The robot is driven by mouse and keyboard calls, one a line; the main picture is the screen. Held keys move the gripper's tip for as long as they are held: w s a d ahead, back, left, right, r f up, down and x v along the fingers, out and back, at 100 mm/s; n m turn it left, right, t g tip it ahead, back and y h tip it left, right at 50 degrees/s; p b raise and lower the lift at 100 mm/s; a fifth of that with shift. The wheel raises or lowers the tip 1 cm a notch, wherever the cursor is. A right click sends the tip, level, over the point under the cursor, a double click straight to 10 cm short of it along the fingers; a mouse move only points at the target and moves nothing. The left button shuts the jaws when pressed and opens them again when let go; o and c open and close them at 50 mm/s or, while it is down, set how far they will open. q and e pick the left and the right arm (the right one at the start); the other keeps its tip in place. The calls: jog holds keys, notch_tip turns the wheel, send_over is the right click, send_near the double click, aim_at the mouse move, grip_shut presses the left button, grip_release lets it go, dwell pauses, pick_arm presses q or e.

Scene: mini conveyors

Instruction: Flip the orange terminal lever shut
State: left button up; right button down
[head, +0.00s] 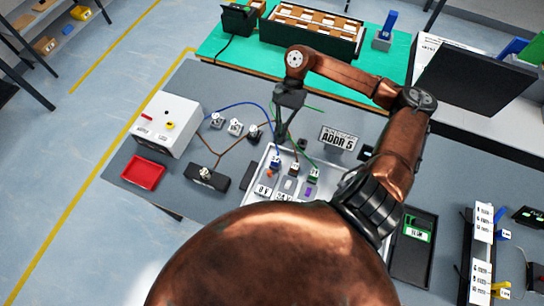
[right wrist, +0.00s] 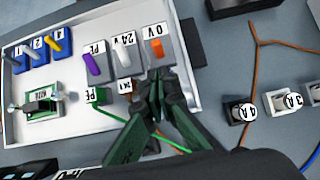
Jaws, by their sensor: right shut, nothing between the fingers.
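The orange lever (right wrist: 157,49) sits on a grey terminal labelled 0 V, at the end of a row on a white panel (right wrist: 185,90). A white lever (right wrist: 122,60) on the 24 V terminal and a purple lever (right wrist: 92,65) on the PE terminal stand beside it. My right gripper (right wrist: 160,76) is shut and empty, its tips just below the orange lever in the right wrist view. I cannot tell whether they touch the terminal. In the head view my right gripper (head: 280,140) is over the panel's far edge. My left gripper is out of view.
Wires run close to my gripper.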

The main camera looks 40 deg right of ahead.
send_over(273, 162)
jog(key=d, duration=0.1)
notch_tip(273, 162, down, 5)
jog(key=shift+w+d+r+p, duration=0.1)
jog(key=shift+d+r+p, duration=0.05)
jog(key=shift+p, duration=0.15)
jog(key=shift+x, duration=1.25)
jog(key=shift+f, duration=0.3)
jog(key=shift+a+f, duration=0.3)
jog(key=shift+a, duration=0.1)
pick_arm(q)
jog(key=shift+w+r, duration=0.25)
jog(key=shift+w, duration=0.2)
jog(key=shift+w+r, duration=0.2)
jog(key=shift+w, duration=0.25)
pick_arm(e)
jog(key=shift+s, duration=0.2)
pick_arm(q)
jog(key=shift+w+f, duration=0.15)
